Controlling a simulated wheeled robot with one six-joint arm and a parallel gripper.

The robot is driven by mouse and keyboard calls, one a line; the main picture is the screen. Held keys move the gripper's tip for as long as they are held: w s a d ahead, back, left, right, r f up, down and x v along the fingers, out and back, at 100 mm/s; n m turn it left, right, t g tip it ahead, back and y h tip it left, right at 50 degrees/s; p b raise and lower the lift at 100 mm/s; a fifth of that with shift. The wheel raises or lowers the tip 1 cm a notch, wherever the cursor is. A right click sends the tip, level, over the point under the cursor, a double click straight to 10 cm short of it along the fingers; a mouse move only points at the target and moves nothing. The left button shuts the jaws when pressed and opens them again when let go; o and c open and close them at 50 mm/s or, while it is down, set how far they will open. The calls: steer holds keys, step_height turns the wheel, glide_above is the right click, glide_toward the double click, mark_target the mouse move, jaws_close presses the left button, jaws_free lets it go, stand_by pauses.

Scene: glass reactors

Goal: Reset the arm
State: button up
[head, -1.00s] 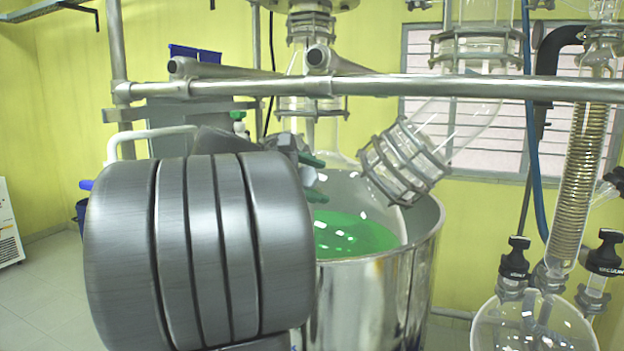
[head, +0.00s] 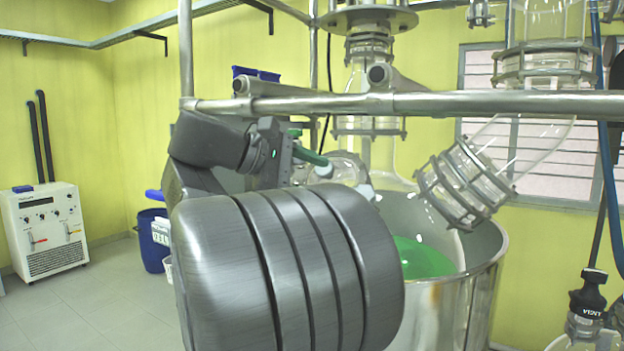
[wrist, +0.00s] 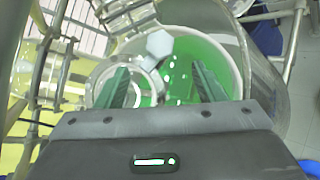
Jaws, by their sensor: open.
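My gripper (wrist: 160,88) shows in the wrist view with its two green fingers apart and nothing held between them. It points down over the steel vessel with green liquid (wrist: 185,70). In the head view my gripper (head: 318,162) is partly hidden behind my large grey arm joint; it is above the left rim of the steel vessel (head: 440,310). The green liquid also shows in the head view (head: 422,258). A white hexagonal piece (wrist: 159,43) lies beyond the fingers in the wrist view; I cannot tell what it belongs to.
A horizontal metal rail (head: 480,104) crosses above the vessel. Glass tubing with a clamped joint (head: 465,183) hangs over the vessel's right side. A white chiller unit (head: 43,230) and a blue bin (head: 151,240) stand at the left, with open floor between.

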steer(key=shift+a, duration=0.1)
stand_by(0.3)
steer(key=p+x, duration=0.1)
steer(key=x, duration=1.1)
steer(key=shift+w+d+p, duration=0.1)
steer(key=shift+d+p, duration=0.15)
steer(key=shift+p, duration=0.05)
steer(key=shift+w+d+f, duration=0.2)
steer(key=shift+d+f, duration=0.1)
steer(key=shift+d, duration=0.3)
steer(key=shift+a+r, duration=0.1)
